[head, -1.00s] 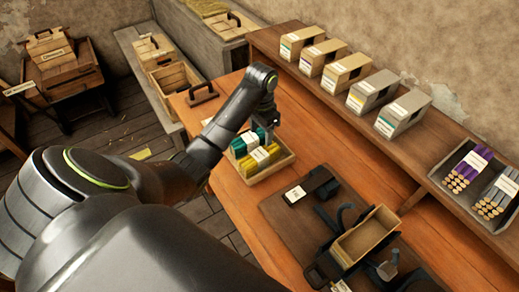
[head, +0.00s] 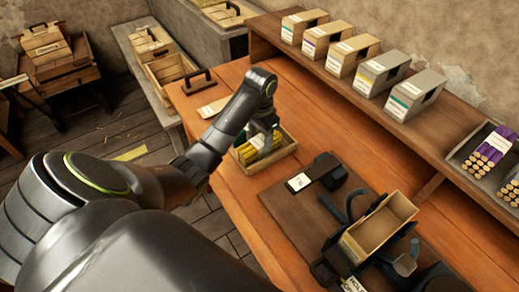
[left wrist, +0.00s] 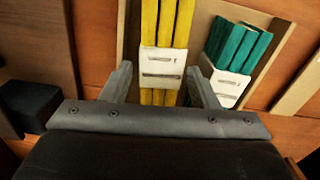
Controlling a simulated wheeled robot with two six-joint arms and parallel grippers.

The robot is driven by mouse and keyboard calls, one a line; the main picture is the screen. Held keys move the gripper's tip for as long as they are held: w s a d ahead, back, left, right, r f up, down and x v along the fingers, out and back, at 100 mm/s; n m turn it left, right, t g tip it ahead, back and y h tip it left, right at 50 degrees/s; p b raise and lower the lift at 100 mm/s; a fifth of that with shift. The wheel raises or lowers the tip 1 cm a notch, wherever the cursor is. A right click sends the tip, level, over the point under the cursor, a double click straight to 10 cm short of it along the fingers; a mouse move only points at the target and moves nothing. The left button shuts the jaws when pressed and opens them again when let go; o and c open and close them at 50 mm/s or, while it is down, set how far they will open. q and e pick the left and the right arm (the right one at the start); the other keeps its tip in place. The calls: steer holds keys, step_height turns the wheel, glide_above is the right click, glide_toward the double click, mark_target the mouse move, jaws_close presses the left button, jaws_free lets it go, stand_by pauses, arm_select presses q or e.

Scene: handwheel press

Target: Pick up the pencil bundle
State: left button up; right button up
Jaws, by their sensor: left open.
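A yellow pencil bundle (left wrist: 166,22) with a white label band lies in a wooden tray (head: 284,153). A teal pencil bundle (left wrist: 238,45), also banded in white, lies to its right in the left wrist view. My left gripper (left wrist: 159,72) is open, its two fingers either side of the yellow bundle in that view, with no clear grip on it. In the head view, my left gripper (head: 262,136) is down at the tray and hides part of both bundles. My right gripper is not in view.
A dark board with a small open wooden box (head: 380,226) and black fittings lies in front. A shelf behind holds several labelled boxes (head: 352,54) and a tray with purple pencils (head: 494,148).

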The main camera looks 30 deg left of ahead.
mark_target(260, 140)
arm_select(q)
step_height(260, 140, down, 3)
steer(key=shift+s+a+r+b, duration=0.1)
steer(key=shift+a+b, duration=0.05)
steer(key=shift+b, duration=0.65)
steer(key=shift+f+p, duration=0.45)
steer(key=shift+f, duration=0.3)
steer(key=c, duration=1)
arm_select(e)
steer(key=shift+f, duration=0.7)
arm_select(q)
steer(key=shift+o, duration=0.2)
